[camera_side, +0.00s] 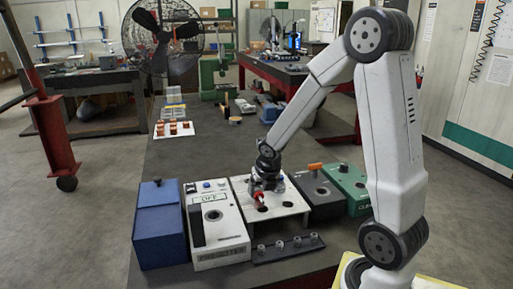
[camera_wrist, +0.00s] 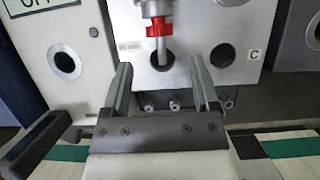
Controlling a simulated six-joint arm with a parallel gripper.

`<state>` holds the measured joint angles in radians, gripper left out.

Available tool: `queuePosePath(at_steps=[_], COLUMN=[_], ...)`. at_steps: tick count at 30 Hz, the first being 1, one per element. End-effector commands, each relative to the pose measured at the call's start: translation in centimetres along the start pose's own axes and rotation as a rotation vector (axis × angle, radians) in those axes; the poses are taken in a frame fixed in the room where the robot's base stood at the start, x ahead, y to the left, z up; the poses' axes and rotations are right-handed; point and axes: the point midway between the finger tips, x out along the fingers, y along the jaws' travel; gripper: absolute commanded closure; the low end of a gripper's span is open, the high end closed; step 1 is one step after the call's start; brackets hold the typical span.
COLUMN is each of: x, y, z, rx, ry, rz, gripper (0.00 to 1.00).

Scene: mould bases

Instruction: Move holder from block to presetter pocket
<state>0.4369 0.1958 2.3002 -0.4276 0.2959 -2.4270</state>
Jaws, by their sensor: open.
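The holder (camera_wrist: 158,27), with a red collar, a silver upper part and a thin grey rod, shows at the top of the wrist view. Its rod overlaps a dark hole in the white block (camera_wrist: 130,60); I cannot tell how it is seated. My gripper (camera_wrist: 160,66) is open, its two fingers apart with nothing between them, and the holder is beyond the fingertips. In the side view my gripper (camera_side: 265,183) is low over the block (camera_side: 294,209), by the red collar. The white presetter (camera_side: 228,240) stands left of the block, its round pocket (camera_side: 213,215) empty.
A blue box (camera_side: 160,232) stands left of the presetter. A dark block with an orange part (camera_side: 318,192) and a green box (camera_side: 350,181) stand to the right. A low black rail (camera_side: 288,248) with several small studs lies in front of the block.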

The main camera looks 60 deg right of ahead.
Motion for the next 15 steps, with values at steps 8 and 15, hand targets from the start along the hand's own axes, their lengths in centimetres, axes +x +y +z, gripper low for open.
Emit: queuePosePath(at_steps=[8, 15], x=[-2.2, -2.9], y=[0.0, 0.0], z=[-0.1, -0.1], rx=[0.0, -0.001], ry=[-0.001, 0.0], rz=[0.0, 0.0], gripper=[0.22, 0.22])
